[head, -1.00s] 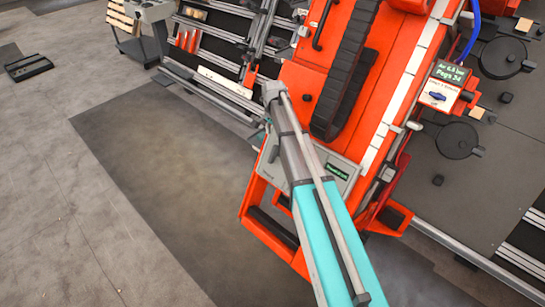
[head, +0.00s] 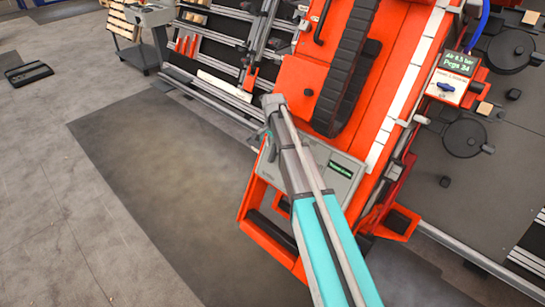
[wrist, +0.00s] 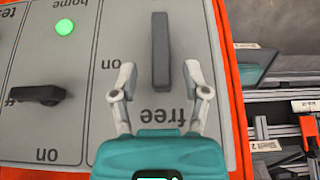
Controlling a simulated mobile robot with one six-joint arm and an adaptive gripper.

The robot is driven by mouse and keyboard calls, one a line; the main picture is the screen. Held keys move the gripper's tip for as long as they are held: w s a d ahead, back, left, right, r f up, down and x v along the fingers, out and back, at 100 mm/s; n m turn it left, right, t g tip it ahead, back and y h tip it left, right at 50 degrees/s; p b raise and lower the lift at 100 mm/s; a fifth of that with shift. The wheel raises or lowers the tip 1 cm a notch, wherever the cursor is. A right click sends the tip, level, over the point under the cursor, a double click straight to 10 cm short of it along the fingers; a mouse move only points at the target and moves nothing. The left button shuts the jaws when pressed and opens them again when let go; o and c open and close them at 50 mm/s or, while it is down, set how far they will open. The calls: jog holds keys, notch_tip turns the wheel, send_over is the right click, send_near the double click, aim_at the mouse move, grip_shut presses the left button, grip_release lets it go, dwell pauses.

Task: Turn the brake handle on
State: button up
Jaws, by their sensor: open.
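In the wrist view, a dark grey bar handle (wrist: 161,52) stands on a grey panel (wrist: 85,130). It lies in line with the upside-down word "free", and "on" is printed to its left. I take it as the brake handle; no brake label shows. My gripper (wrist: 160,68) is open. Its two fingertips are either side of the handle's lower end, with gaps and no visible contact. In the head view, the panel (head: 346,187) sits on the end of an orange machine, and my arm hides part of it. The handle cannot be made out there.
A second, black handle (wrist: 38,95) lies sideways on the panel's left, below a green lamp (wrist: 65,27) marked "home". A box with a blue knob (head: 446,86) is on the machine's right side. Floor at the left is clear up to a low black block (head: 28,73).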

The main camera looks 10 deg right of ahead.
aim_at(273, 147)
jog(key=shift+f+b, duration=1.5)
jog(key=shift+f, duration=0.25)
grip_shut()
jog(key=shift+a, duration=0.15)
